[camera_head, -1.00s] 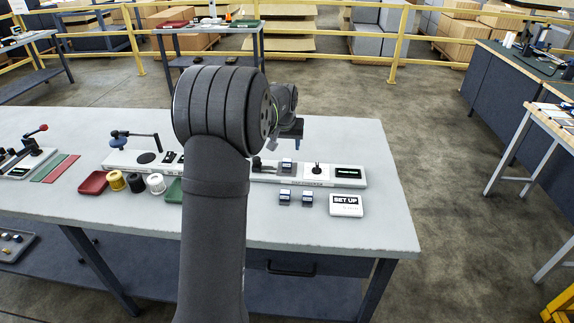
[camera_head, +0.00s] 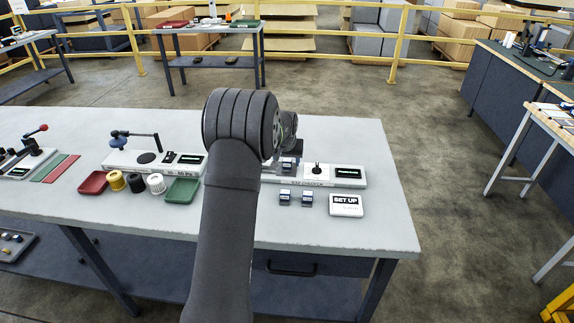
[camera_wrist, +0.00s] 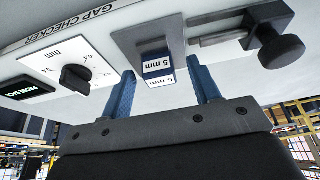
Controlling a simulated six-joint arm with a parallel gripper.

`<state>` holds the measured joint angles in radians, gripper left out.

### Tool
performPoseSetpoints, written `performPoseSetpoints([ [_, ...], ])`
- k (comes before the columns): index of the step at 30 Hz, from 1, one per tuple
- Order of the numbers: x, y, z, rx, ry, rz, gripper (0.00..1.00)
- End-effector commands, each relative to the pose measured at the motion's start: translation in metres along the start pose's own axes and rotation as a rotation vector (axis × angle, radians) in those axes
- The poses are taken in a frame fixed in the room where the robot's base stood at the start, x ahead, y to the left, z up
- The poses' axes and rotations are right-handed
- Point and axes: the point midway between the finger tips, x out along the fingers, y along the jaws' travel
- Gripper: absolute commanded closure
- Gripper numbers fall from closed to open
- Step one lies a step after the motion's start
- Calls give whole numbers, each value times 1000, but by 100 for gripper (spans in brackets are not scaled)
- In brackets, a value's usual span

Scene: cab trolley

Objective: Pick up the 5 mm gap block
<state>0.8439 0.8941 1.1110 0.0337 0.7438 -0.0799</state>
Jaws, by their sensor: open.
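The 5 mm gap block (camera_wrist: 158,66) is a small block with white faces marked "5 mm" and blue edges. It sits on the grey plate (camera_wrist: 128,42) of the gap checker (camera_wrist: 35,58). In the wrist view my gripper (camera_wrist: 164,78) is open, with one blue finger on each side of the block and a visible gap on both sides. I cannot tell how far down the fingers reach beside it. In the head view the block (camera_head: 288,162) is small, close below my wrist, and my arm hides part of the gap checker.
Two similar small blocks (camera_head: 285,198) (camera_head: 307,198) lie in front of the checker, beside a "SET UP" sign (camera_head: 346,205). A black knob (camera_wrist: 75,78) and a clamp screw (camera_wrist: 280,52) stand on either side of the plate.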

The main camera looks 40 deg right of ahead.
Motion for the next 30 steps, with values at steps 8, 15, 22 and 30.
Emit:
performPoseSetpoints([
  [8, 0, 0, 0, 0, -1, 0, 81],
  [15, -1, 0, 0, 0, 0, 0, 98],
  [22, -8, 0, -3, 0, 1, 0, 98],
  [30, -45, 7, -15, 3, 1, 1, 98],
])
